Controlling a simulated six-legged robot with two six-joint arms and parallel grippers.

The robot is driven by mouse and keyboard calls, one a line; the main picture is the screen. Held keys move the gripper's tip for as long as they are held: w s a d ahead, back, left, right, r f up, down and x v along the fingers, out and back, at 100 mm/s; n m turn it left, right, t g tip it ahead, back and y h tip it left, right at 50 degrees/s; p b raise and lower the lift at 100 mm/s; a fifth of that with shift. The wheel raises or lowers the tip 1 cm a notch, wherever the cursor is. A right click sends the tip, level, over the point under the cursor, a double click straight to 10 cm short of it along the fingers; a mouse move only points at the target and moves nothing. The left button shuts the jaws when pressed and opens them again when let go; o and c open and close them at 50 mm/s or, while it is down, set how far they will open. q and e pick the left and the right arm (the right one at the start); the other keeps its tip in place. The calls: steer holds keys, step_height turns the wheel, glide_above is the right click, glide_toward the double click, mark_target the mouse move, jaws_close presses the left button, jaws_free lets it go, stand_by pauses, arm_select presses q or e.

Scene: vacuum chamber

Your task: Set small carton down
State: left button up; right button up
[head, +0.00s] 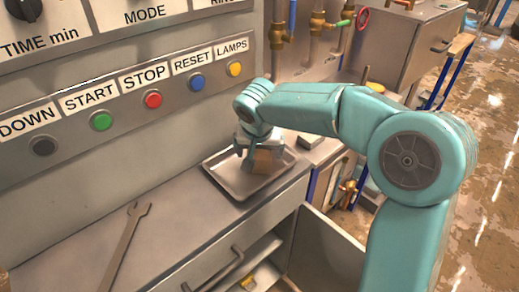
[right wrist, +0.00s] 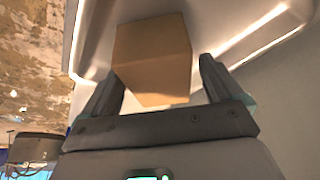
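The small carton (head: 263,162) is a plain brown box sitting in a shallow metal tray (head: 236,184) on the grey counter. My right gripper (head: 249,158) reaches down over the tray, and its fingers partly hide the carton in the head view. In the right wrist view the carton (right wrist: 152,52) is just ahead of and between the fingertips of my right gripper (right wrist: 160,78). The fingers are spread apart, with a visible gap beside the right finger. The tray rim (right wrist: 265,35) shows behind it. My left gripper is not in view.
A wrench (head: 127,245) lies on the counter at the left. A control panel with coloured buttons (head: 152,100) rises behind the counter. Below, a drawer and an open cabinet door (head: 325,255) stick out.

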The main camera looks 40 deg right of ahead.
steer(key=shift+r+p, duration=0.3)
steer(key=v, duration=1.1)
steer(key=shift+s+a+r+p, duration=0.15)
steer(key=shift+a+r+p, duration=0.05)
steer(key=shift+r+p, duration=0.2)
